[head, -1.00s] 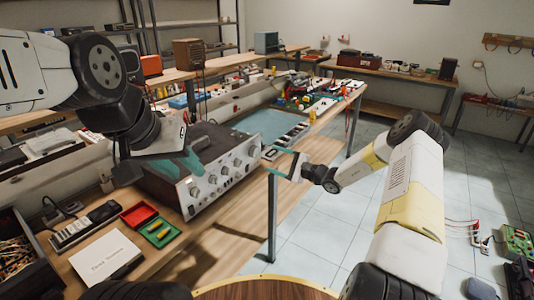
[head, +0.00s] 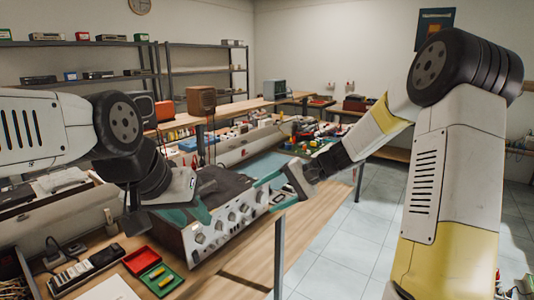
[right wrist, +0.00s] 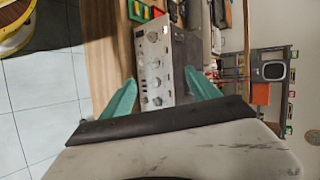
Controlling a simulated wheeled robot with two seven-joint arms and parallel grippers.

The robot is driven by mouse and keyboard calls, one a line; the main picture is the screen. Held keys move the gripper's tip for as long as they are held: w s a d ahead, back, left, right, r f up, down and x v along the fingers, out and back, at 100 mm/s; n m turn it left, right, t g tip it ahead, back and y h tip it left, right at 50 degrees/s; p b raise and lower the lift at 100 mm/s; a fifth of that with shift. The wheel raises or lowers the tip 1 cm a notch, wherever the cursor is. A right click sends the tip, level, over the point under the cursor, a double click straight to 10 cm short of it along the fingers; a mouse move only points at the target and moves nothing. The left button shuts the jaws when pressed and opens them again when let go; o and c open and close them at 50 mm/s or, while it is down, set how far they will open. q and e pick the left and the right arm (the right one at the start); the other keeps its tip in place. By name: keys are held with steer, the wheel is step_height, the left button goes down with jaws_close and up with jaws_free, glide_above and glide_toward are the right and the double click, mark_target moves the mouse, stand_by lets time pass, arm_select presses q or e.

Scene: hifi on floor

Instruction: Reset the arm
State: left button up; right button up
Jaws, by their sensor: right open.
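The silver hi-fi unit (head: 235,215) with a row of knobs sits on the wooden bench. My left gripper (head: 172,218) is in front of its left end in the head view, with teal fingers spread and nothing seen between them. My right gripper (head: 274,192) is by the unit's right end, past the bench's edge in the picture. In the right wrist view its teal fingers (right wrist: 160,98) stand apart and empty, with the hi-fi's knobbed front (right wrist: 152,60) beyond them. Part of the hi-fi is hidden behind my left gripper.
A red and green box (head: 150,268) and a power strip (head: 88,268) lie on the bench at the lower left. A brown speaker (head: 201,100) stands on the raised shelf behind. The tiled floor (head: 345,240) right of the bench is open.

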steer(key=s+d+r+n+t+h, duration=0.1)
steer(key=s+d+r+h, duration=0.2)
steer(key=s, duration=0.5)
steer(key=s+d+r+n+t+h, duration=0.1)
steer(key=s+d+r+h, duration=0.1)
steer(key=s+d, duration=0.4)
steer(key=s+d+r+n+t+h, duration=0.2)
steer(key=s+d+r+h, duration=0.1)
steer(key=s, duration=0.7)
steer(key=shift+s+d+r+h, duration=0.2)
steer(key=shift+d+r+h, duration=0.1)
steer(key=shift+d+r, duration=0.5)
steer(key=shift+a+r, duration=0.1)
steer(key=shift+a, duration=0.1)
